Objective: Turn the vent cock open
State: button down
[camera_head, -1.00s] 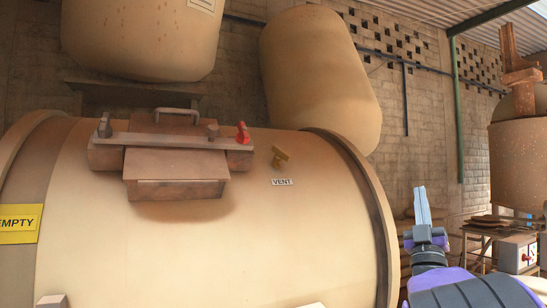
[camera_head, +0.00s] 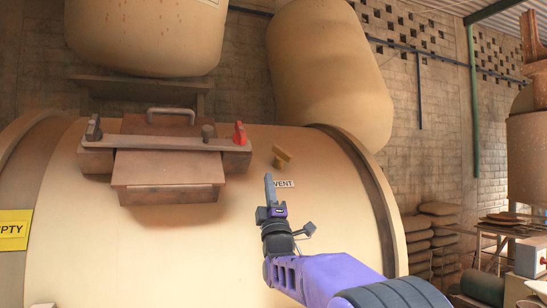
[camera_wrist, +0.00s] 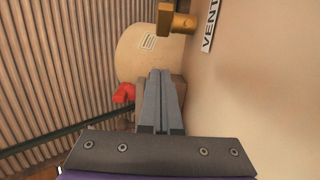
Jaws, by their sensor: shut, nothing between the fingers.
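The vent cock (camera_head: 282,157) is a small brass-coloured handle on the upper right of the big tan drum (camera_head: 110,245). A white VENT label (camera_head: 286,184) sits just below it, partly covered by my fingers in the head view. My gripper (camera_head: 270,180) is shut and empty, its fingers pointing up, just below and left of the cock in the head view. In the wrist view the cock (camera_wrist: 177,20) is at the top, beyond and above my fingertips (camera_wrist: 160,75), with a gap between. The VENT label (camera_wrist: 210,25) is right of it there.
Left of the cock is a hatch (camera_head: 168,168) with a grey handle, a red lever (camera_head: 240,133) and a black lever (camera_head: 94,128). A yellow sign (camera_head: 14,230) is at far left. Tan tanks (camera_head: 330,75) stand behind. Stacked sacks (camera_head: 430,235) lie at right.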

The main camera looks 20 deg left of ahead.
aim_at(273, 148)
jog(key=p+x, duration=0.1)
jog(key=x, duration=0.1)
jog(key=d+p+x, duration=0.1)
jog(key=x, duration=0.2)
jog(key=w+p+x, duration=0.1)
jog(key=x, duration=0.2)
jog(key=shift+d, duration=0.2)
jog(key=shift+w+d+r+p, duration=0.15)
jog(key=shift+w+p, duration=0.05)
jog(key=shift+w, duration=0.15)
jog(key=shift+w+d+r+p, duration=0.15)
jog(key=shift+w+r+p, duration=0.05)
jog(key=shift+w, duration=0.15)
